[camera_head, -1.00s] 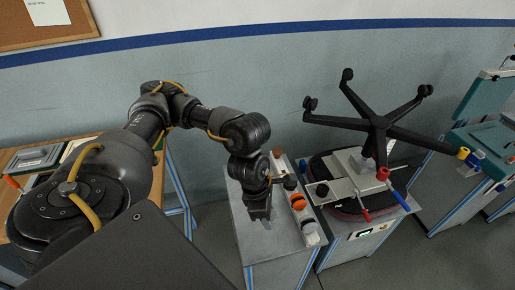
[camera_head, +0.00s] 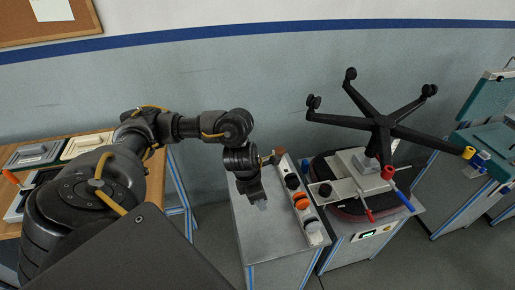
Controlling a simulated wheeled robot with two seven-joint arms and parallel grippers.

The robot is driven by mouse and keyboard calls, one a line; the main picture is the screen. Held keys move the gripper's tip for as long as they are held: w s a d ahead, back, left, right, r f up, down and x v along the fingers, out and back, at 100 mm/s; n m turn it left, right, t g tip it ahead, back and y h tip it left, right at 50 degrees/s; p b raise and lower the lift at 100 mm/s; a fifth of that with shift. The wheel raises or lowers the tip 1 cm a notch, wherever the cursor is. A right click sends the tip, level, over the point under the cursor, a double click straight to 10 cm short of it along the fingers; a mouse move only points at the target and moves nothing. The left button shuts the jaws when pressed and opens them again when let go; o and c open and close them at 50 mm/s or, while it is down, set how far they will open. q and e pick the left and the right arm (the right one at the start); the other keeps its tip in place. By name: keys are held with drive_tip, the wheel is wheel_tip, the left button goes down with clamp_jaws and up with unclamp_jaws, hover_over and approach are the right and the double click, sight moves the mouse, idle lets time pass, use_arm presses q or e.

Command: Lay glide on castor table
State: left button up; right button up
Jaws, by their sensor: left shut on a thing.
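The castor table (camera_head: 270,228) is a grey-topped table in the middle of the camera_head view. A pale strip along its right side holds several small parts, among them a black one (camera_head: 292,181), an orange one (camera_head: 301,201) and a grey one (camera_head: 312,224). My left gripper (camera_head: 260,203) points down over the table's left half, left of the strip. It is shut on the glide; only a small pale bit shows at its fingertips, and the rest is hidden. I cannot tell whether it touches the tabletop. My right gripper is not in view.
A black five-armed chair base (camera_head: 383,124) stands upturned on a fixture on the table to the right, its arms reaching outward. A wooden bench (camera_head: 92,222) with trays is at the left. The castor table's front part is bare.

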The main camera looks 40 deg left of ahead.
use_arm(q)
drive_tip(key=w+a+f, duration=0.1)
drive_tip(key=f, duration=0.1)
drive_tip(key=w+a+f, duration=0.1)
drive_tip(key=f, duration=0.2)
drive_tip(key=w+a+f, duration=0.1)
drive_tip(key=f, duration=0.2)
drive_tip(key=shift+a+f+p, duration=0.2)
drive_tip(key=shift+f+p, duration=0.05)
drive_tip(key=shift+p, duration=0.15)
drive_tip(key=shift+w+f, duration=0.1)
drive_tip(key=shift+f, duration=0.05)
drive_tip(key=shift+f, duration=0.1)
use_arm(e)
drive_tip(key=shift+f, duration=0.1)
use_arm(q)
drive_tip(key=shift+f+b, duration=0.15)
drive_tip(key=shift+b, duration=0.15)
drive_tip(key=o, duration=0.9)
